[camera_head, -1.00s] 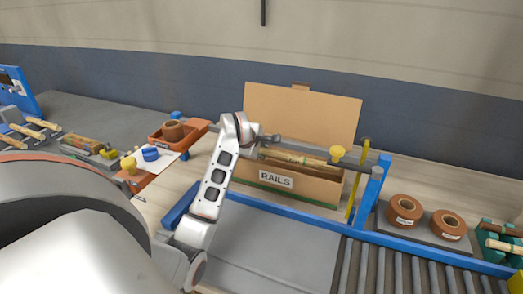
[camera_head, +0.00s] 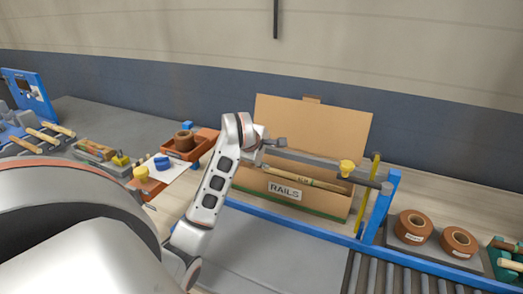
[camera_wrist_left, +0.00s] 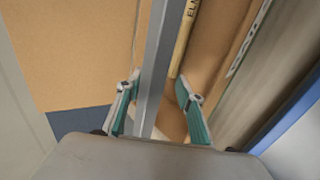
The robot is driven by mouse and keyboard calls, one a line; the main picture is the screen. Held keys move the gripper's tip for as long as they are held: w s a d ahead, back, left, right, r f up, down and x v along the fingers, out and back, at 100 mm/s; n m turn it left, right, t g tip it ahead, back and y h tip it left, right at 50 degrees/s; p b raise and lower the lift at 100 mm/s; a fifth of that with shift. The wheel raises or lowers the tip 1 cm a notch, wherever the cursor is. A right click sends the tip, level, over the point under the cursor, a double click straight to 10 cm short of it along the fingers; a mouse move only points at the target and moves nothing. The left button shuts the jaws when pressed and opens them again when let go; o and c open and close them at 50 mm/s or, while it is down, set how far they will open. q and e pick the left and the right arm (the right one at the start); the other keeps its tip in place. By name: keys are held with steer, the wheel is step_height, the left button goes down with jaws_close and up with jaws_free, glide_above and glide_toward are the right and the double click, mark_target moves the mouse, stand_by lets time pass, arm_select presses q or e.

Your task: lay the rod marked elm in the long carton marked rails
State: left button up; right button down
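The elm rod (camera_head: 318,184) is a pale, slim rod lying lengthwise inside the long open carton (camera_head: 322,204) marked RAILS. Its ELM lettering also shows on the rod (camera_wrist_left: 184,42) in the wrist view. The carton's tall back flap stands up behind it. My left gripper (camera_head: 274,146) is above the carton's left part. In the left wrist view this gripper (camera_wrist_left: 158,80) is open, its two teal-padded fingers apart, with the rod beyond the tips and not held. The rod's near end is partly hidden by the carton and fingers. My right gripper is not in view.
A grey bar (camera_head: 315,164) with a yellow knob crosses above the carton from a blue post (camera_head: 381,207); it passes between my fingers in the wrist view. Two brown tape rolls (camera_head: 413,226) sit right. An orange tray (camera_head: 180,151) stands left.

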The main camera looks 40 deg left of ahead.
arm_select(q)
steer(key=v, duration=0.6)
steer(key=shift+s+r, duration=0.25)
steer(key=shift+d+f, duration=0.1)
